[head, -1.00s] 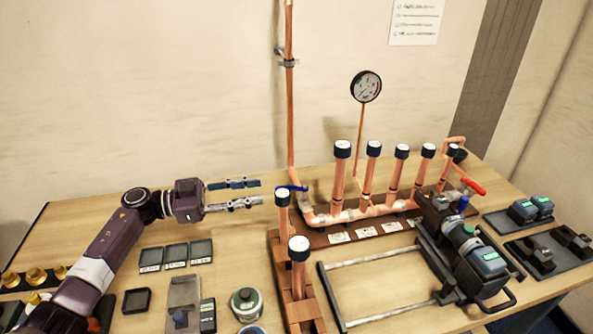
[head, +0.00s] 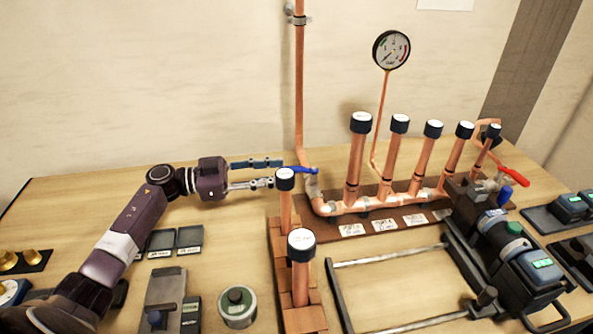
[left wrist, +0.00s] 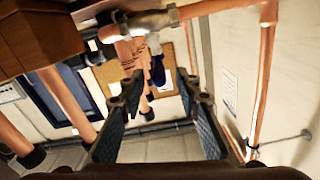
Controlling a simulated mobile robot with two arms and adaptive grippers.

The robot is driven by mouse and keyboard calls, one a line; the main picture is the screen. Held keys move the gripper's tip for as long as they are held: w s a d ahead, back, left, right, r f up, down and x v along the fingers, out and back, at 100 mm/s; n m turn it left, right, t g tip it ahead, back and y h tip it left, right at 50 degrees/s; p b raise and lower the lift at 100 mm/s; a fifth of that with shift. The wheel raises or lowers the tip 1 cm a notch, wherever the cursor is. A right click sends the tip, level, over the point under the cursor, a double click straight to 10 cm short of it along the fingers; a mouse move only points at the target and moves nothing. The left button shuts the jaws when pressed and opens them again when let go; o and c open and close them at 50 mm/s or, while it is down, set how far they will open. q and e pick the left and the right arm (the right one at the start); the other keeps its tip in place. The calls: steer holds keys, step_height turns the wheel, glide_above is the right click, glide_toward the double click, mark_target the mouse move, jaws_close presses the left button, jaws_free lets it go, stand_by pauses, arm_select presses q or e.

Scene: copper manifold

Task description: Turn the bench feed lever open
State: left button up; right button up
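A blue lever (head: 301,169) sits at the left end of the copper manifold (head: 385,204), by its elbow and the riser pipe. It points left, toward my left gripper (head: 279,172). The gripper is open, its two fingers apart, with the tips right at the lever's free end. In the left wrist view the open fingers (left wrist: 159,87) show with a dark blue piece (left wrist: 157,70) beyond and between them, probably the lever. Contact cannot be told. A red lever (head: 514,176) is at the manifold's right end. My right gripper is not in view.
Two capped copper posts stand close to the gripper, one just below its tips (head: 285,205) and one nearer (head: 301,265). A gauge (head: 391,50) rises behind the manifold. A black tool (head: 520,255) on rails is at right. A tin (head: 237,306) and small trays lie in front.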

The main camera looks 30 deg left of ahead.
mark_target(296, 169)
arm_select(q)
steer(key=x, duration=0.6)
steer(key=shift+s+b, duration=0.1)
steer(key=shift+b, duration=0.25)
steer(key=shift+r, duration=0.1)
jaws_close()
